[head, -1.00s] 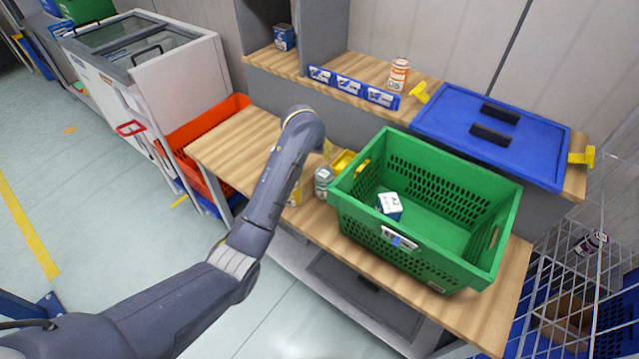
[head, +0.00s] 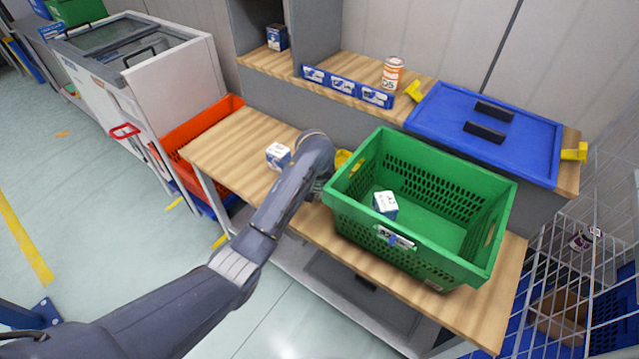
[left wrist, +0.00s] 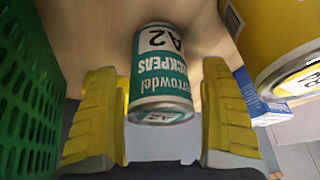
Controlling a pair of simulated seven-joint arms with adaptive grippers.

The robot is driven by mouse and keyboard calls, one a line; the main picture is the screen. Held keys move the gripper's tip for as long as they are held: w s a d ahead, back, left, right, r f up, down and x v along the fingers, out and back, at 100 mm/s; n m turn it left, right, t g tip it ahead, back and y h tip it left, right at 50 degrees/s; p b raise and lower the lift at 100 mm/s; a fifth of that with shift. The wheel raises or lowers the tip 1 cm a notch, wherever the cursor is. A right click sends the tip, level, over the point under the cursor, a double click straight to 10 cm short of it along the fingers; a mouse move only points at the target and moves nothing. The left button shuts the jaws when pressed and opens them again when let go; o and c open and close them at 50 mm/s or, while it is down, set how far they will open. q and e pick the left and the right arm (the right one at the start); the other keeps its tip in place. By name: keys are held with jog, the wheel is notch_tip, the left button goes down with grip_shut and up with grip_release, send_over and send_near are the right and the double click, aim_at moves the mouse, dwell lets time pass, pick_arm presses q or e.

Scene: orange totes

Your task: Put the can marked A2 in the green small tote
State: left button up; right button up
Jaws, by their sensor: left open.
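The can marked A2 (left wrist: 163,75) has a teal and white chickpeas label and a metal end. In the left wrist view it lies between the two yellow fingers of my left gripper (left wrist: 158,78), with gaps on both sides. The gripper is open and is not closed on it. In the head view my wrist covers the fingers and most of the can. The green small tote (head: 350,205) stands on the wooden bench just right of my left gripper; its wall also shows in the left wrist view (left wrist: 28,95). My right gripper is not in view.
A blue and white box (head: 388,205) lies inside the tote. Another box (head: 278,156) stands on the bench left of my wrist. A yellow can (left wrist: 275,40) is close beside my right-hand finger in the wrist view. A blue lidded tote (head: 485,135) is behind.

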pick_arm(q)
jog(key=shift+x, duration=0.85)
jog(key=shift+r, duration=0.1)
jog(key=c, duration=1.6)
